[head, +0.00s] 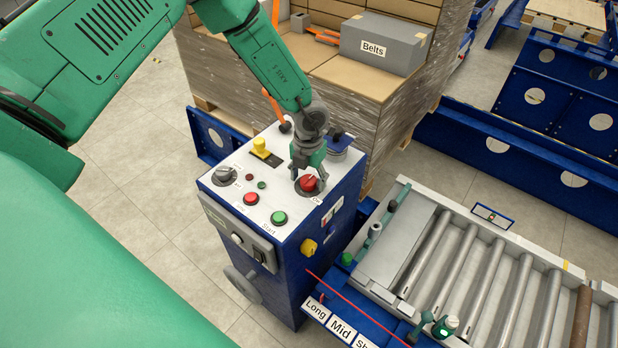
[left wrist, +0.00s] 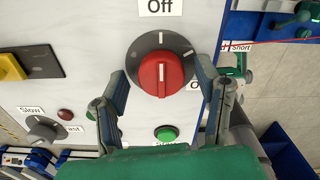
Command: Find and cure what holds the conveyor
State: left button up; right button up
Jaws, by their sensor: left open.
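A control cabinet (head: 240,211) with a white top carries a red rotary knob (head: 308,183), a green Start button (head: 279,218), a red button (head: 251,198), a dark selector knob (head: 224,176) and a yellow control (head: 261,146). My left gripper (head: 306,172) points down over the red knob. In the left wrist view its open fingers stand either side of the red knob (left wrist: 160,75), apart from it. The knob's white mark is near upright, towards the Off label (left wrist: 160,6); a label at right is partly hidden. The roller conveyor (head: 480,270) is right of the cabinet. My right gripper is out of view.
A red cord (head: 345,297) runs past Long and Mid labels (head: 342,327). One roller (head: 580,320) is brown. Tiled floor is open at left.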

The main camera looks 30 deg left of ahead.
pick_arm(q)
jog(key=shift+w+f, duration=0.1)
jog(key=shift+f, duration=0.2)
jog(key=c, duration=1.2)
jog(key=shift+o, duration=0.2)
